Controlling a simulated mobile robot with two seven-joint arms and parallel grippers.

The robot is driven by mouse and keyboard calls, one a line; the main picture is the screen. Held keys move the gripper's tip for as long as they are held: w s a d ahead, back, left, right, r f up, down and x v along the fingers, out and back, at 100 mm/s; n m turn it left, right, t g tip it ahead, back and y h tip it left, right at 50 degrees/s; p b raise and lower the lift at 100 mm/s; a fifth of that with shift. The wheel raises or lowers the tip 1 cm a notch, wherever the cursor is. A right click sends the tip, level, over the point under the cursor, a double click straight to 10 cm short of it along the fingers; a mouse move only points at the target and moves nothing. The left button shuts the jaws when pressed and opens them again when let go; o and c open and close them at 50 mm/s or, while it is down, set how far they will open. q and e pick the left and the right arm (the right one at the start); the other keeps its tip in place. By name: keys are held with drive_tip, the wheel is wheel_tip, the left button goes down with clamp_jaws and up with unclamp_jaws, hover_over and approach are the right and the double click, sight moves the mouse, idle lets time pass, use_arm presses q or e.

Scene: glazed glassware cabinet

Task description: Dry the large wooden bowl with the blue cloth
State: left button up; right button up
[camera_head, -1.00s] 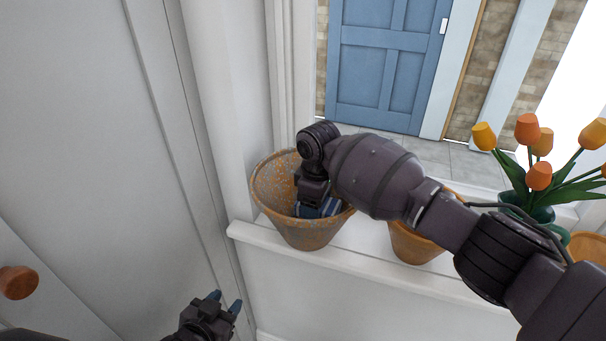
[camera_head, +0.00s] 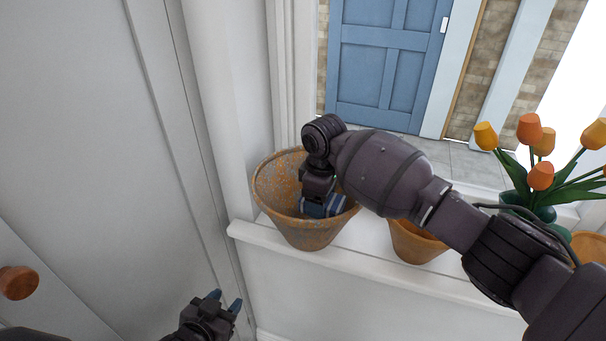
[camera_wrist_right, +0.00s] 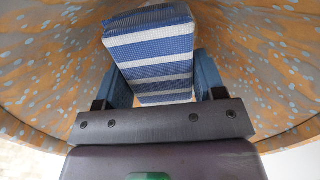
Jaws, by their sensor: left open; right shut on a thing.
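The large bowl (camera_head: 300,232) is deep, orange-brown with blue-grey speckles, and stands upright on the white ledge at centre. Its speckled inner wall fills the right wrist view (camera_wrist_right: 55,75). My right gripper (camera_head: 322,207) reaches down inside the bowl. It is shut on the blue cloth, a folded block with blue and white stripes that shows between the fingers in the right wrist view (camera_wrist_right: 150,50). The cloth's far end is close to the bowl's inner wall; I cannot tell whether it touches. My left gripper (camera_head: 226,300) is open and empty, low in front of the ledge.
A smaller orange pot (camera_head: 417,245) stands right of the bowl on the ledge (camera_head: 350,262), partly behind my right arm. Orange tulips in a green vase (camera_head: 535,208) stand further right. A white wall post (camera_head: 222,110) rises close to the bowl's left. A blue door (camera_head: 388,65) is behind.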

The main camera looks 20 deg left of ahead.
drive_tip(key=shift+a+f, duration=0.25)
drive_tip(key=shift+f, duration=0.45)
drive_tip(key=shift+s+f, duration=0.35)
drive_tip(key=shift+f, duration=0.4)
drive_tip(key=shift+r, duration=0.15)
drive_tip(key=shift+w+r, duration=0.15)
drive_tip(key=shift+r, duration=0.2)
drive_tip(key=shift+r, duration=0.1)
drive_tip(key=shift+w+r, duration=0.15)
drive_tip(key=shift+r, duration=0.2)
drive_tip(key=shift+d+r, duration=0.45)
drive_tip(key=shift+r, duration=0.3)
drive_tip(key=shift+a+f, duration=0.2)
drive_tip(key=shift+f, duration=0.4)
